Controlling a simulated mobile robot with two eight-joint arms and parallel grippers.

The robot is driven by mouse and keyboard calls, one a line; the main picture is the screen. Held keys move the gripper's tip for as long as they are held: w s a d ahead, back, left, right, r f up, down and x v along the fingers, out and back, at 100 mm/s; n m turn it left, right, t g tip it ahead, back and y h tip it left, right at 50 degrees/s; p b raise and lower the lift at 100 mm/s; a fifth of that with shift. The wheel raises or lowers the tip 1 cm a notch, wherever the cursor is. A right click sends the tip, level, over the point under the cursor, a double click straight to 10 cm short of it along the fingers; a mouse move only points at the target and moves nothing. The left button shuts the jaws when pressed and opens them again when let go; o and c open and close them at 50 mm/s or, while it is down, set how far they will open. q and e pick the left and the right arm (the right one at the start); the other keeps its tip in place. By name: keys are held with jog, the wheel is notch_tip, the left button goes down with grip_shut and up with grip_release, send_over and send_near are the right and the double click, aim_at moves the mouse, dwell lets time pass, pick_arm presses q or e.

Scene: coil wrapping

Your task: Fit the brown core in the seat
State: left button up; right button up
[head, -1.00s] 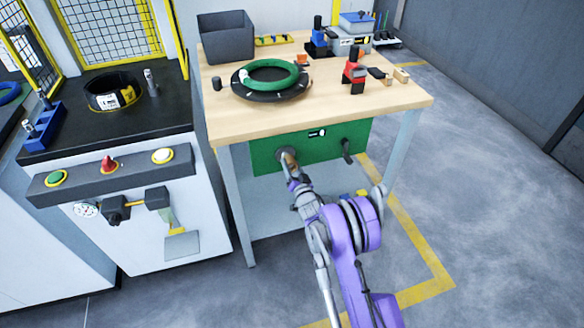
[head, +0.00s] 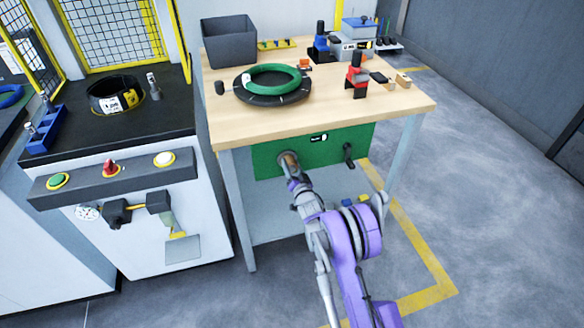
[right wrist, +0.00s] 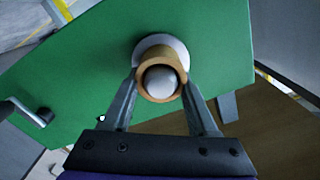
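The brown core (right wrist: 158,57) is a short brown ring-shaped tube. In the right wrist view it sits around a rounded grey peg, against the pale round flange of the seat (right wrist: 179,46) on the green panel. My right gripper (right wrist: 160,88) has one finger on each side of the core, close against it. In the head view, the core (head: 290,158) and seat (head: 282,157) show at the panel's left part, with my right gripper (head: 293,172) in front. Whether the core is fully against the flange is hard to tell. My left gripper is not in view.
The green panel (head: 330,148) hangs under the wooden table (head: 400,104), with a black crank (head: 348,153) to the seat's right. A green coil (head: 272,70) lies on a dark disc on top. A machine with buttons (head: 108,168) stands left. Floor to the right is clear.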

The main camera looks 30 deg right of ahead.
jog(key=o, duration=0.5)
jog(key=shift+s, duration=0.15)
jog(key=p+v, duration=0.1)
jog(key=v, duration=0.9)
jog(key=shift+s+a, duration=0.15)
jog(key=shift+s, duration=0.1)
jog(key=shift+r, duration=0.15)
